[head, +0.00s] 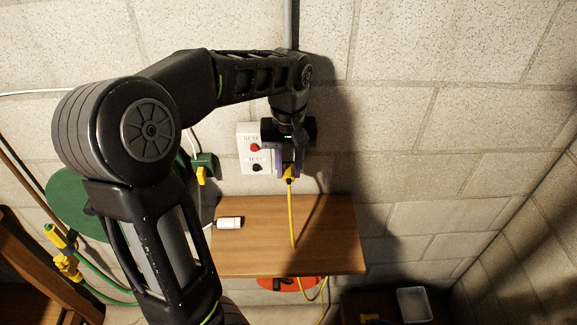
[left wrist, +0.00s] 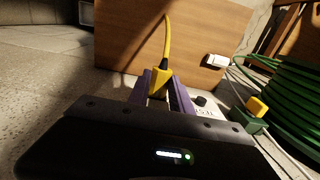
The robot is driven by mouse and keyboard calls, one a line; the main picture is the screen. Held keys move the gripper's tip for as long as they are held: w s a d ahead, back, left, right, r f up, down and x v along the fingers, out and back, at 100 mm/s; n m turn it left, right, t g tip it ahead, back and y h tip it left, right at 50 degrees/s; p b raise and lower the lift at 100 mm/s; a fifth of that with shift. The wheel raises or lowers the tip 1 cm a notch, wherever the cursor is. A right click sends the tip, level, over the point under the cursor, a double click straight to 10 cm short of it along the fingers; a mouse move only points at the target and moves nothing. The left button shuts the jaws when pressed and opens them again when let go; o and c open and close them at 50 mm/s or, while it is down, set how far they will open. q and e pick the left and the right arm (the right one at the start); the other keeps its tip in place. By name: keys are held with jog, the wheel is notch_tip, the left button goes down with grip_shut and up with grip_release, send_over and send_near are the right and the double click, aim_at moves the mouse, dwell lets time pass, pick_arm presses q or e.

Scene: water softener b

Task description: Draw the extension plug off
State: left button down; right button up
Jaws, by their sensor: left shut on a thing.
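The yellow extension plug (head: 289,172) is at the right side of a white wall outlet plate (head: 246,163) marked RESET and TEST. My left gripper (head: 289,164), with purple fingers, is shut on the plug. The left wrist view also shows the plug (left wrist: 158,86) between the two fingers (left wrist: 160,84), its black-sleeved cord running away from it. The gripper hides the socket face, so I cannot tell whether the prongs are seated. My right gripper is not in view.
A wooden shelf (head: 335,235) juts from the block wall below the outlet, with a white adapter (head: 230,223) on it. A green box with a yellow plug (head: 203,172) is left of the outlet. A green hose coil (left wrist: 292,95) is nearby. The wall at right is clear.

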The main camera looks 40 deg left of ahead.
pick_arm(q)
jog(key=shift+s+d, duration=0.1)
jog(key=shift+d, duration=0.05)
jog(key=shift+s+d, duration=0.85)
jog(key=shift+s, duration=0.15)
jog(key=shift+s+d, duration=0.8)
jog(key=shift+s, duration=0.2)
